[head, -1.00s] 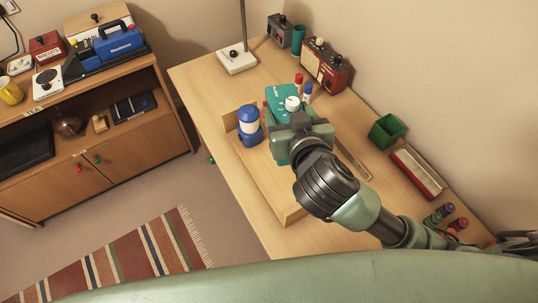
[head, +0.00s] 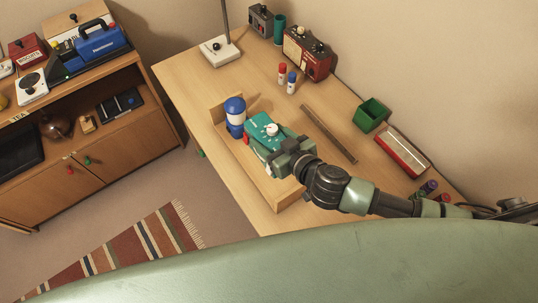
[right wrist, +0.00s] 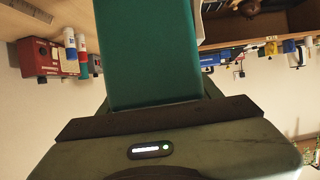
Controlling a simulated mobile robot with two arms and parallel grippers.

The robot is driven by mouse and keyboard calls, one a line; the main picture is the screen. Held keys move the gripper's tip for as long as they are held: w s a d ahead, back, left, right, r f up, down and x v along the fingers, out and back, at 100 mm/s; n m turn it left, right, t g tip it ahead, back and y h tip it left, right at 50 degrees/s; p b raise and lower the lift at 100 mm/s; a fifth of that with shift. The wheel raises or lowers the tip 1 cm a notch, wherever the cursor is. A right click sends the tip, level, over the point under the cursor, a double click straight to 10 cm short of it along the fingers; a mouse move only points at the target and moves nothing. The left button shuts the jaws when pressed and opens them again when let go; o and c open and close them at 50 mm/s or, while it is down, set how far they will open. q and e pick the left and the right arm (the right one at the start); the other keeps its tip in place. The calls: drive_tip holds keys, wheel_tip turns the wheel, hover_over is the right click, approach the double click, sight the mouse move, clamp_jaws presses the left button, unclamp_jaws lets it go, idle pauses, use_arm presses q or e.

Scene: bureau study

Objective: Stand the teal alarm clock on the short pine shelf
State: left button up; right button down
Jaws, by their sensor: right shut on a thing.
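The teal alarm clock (head: 262,130) with a white knob on top is in my right gripper (head: 280,152), which is shut on it. In the right wrist view the clock's plain teal side (right wrist: 150,60) fills the middle, in the jaws. The short pine shelf (head: 288,193) is a low wooden piece with raised ends at the desk's left edge. In the head view the clock overlaps the shelf's middle, just right of a blue lantern (head: 235,113) on the shelf. I cannot tell whether the clock touches the shelf; my gripper and the clock hide part of it. My left gripper is not in view.
The desk (head: 195,85) holds a red and a blue marker (head: 291,82), a long flat strip (head: 330,134), a green box (head: 371,115) and a red-edged tray (head: 402,151) to the right. A lamp base (head: 221,52) stands at the back. The shelf's near end is bare.

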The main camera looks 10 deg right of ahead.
wheel_tip(320, 180, down, 5)
drive_tip(key=shift+b, duration=0.4)
wheel_tip(320, 180, down, 4)
drive_tip(key=shift+r+b, duration=0.2)
drive_tip(key=shift+b, duration=0.35)
drive_tip(key=shift+f, duration=0.25)
drive_tip(key=shift+f, duration=0.1)
drive_tip(key=shift+f, duration=0.1)
drive_tip(key=shift+c, duration=1.6)
unclamp_jaws()
